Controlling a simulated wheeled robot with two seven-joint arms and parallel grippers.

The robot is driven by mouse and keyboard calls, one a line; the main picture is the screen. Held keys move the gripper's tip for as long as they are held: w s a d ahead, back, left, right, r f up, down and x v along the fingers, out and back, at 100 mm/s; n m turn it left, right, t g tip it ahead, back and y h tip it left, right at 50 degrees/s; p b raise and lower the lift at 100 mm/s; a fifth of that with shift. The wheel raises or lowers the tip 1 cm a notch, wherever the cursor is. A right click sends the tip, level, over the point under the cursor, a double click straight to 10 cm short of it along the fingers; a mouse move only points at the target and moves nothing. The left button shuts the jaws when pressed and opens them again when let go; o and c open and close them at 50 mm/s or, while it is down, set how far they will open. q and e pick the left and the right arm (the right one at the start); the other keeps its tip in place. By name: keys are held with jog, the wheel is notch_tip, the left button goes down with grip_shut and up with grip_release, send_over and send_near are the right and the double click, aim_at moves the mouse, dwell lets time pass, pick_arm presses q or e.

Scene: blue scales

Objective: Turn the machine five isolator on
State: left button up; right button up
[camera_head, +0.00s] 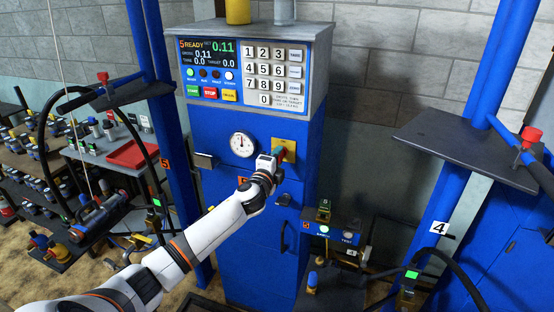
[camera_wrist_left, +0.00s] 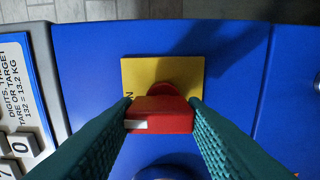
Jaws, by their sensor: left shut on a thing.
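The machine five isolator is a red handle (camera_wrist_left: 160,116) on a square yellow plate (camera_wrist_left: 185,75), set in the blue front of the machine. The handle lies across the wrist picture, with a white mark at its left end. Part of a letter marking shows on the plate beside the left finger. In the head view the yellow plate (camera_head: 290,146) shows behind my left gripper (camera_head: 277,154), right of the round gauge. My left gripper's teal fingers are shut on the red handle, one at each end. My right gripper is not in view.
Above the isolator are a display (camera_head: 209,58) reading "5 READY" and a keypad (camera_head: 272,75). A round gauge (camera_head: 242,144) sits to the left. Dark shelves (camera_head: 460,148) on blue posts stand at the right. A cluttered bench (camera_head: 110,152) stands at the left.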

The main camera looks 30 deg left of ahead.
pick_arm(q)
jog(key=o, duration=1)
jog(key=shift+s, duration=0.1)
jog(key=b+v, duration=0.2)
jog(key=v, duration=1)
jog(key=shift+b, duration=0.35)
jog(key=shift+f, duration=0.1)
